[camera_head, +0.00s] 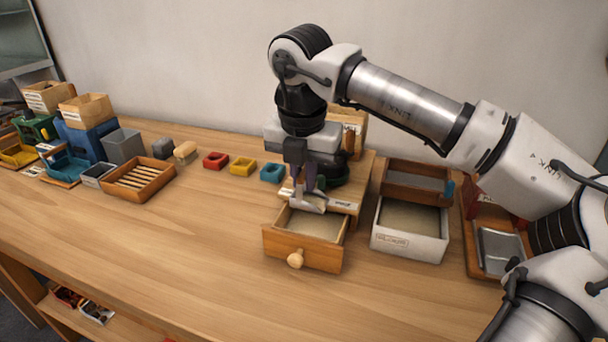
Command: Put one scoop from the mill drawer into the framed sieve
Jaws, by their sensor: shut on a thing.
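The mill drawer (336,262), wooden with a round knob, is pulled out from the mill (352,195) and has a pale beige layer inside. My gripper (304,188) points down over the back of the drawer. It is shut on a small grey metallic thing that looks like a scoop (308,203); its bowl and any load are not clear. A wooden-framed piece (416,199), perhaps the framed sieve, sits at the back of a white box (398,242) to the right of the drawer. My arm hides much of the mill.
Red (215,160), yellow (242,166) and teal (271,172) small holders stand left of the mill. A slatted wooden tray (138,181) lies further left, near bins and boxes. A wooden tray with a metal pan (499,250) is at right. The front table is clear.

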